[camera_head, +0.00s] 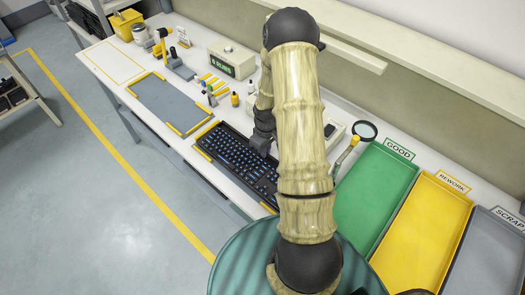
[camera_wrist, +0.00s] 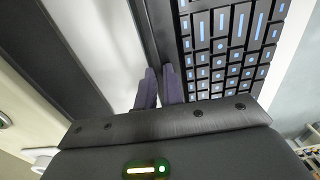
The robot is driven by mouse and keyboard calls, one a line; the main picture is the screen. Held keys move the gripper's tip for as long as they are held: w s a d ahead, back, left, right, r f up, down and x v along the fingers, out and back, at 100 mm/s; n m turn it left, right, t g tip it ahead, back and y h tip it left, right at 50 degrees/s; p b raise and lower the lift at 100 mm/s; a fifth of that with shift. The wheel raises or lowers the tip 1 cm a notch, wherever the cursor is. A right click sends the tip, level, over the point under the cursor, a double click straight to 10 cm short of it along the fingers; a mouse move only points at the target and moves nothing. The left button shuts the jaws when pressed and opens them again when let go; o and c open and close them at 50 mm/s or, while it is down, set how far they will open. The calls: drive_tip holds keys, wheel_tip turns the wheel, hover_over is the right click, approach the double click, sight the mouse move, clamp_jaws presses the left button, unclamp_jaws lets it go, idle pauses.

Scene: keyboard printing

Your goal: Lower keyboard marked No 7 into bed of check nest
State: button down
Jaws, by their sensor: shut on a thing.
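A black keyboard (camera_head: 238,160) with blue-lit keys is at the middle of the white bench, left of my arm. Yellow edge pieces (camera_head: 206,129) show around it, probably those of a nest, whose bed is hidden beneath. I cannot tell whether the keyboard rests in it or hangs just above. No number can be read on the keyboard. In the wrist view the keyboard (camera_wrist: 222,45) is at upper right. My gripper (camera_wrist: 160,85) is shut on its dark long rim. In the head view my gripper (camera_head: 262,140) is at the keyboard's far side, partly hidden by my arm.
A grey mat (camera_head: 170,102) with yellow edges lies bare to the left. Small bottles, a green-display box (camera_head: 232,60) and a magnifier (camera_head: 364,130) stand behind. Green (camera_head: 370,195), yellow (camera_head: 428,235) and grey (camera_head: 492,260) trays, labelled GOOD, REWORK and SCRAP, are at right.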

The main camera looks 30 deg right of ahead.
drive_tip(key=shift+s+f, duration=0.1)
drive_tip(key=shift+f, duration=0.1)
drive_tip(key=c, duration=1.5)
unclamp_jaws()
drive_tip(key=shift+o, duration=0.2)
drive_tip(key=shift+a, duration=0.1)
drive_tip(key=shift+w+r+p, duration=0.2)
drive_tip(key=shift+r+p, duration=2.05)
drive_tip(key=shift+r, duration=0.7)
drive_tip(key=shift+r+p, duration=0.4)
drive_tip(key=shift+r, duration=0.2)
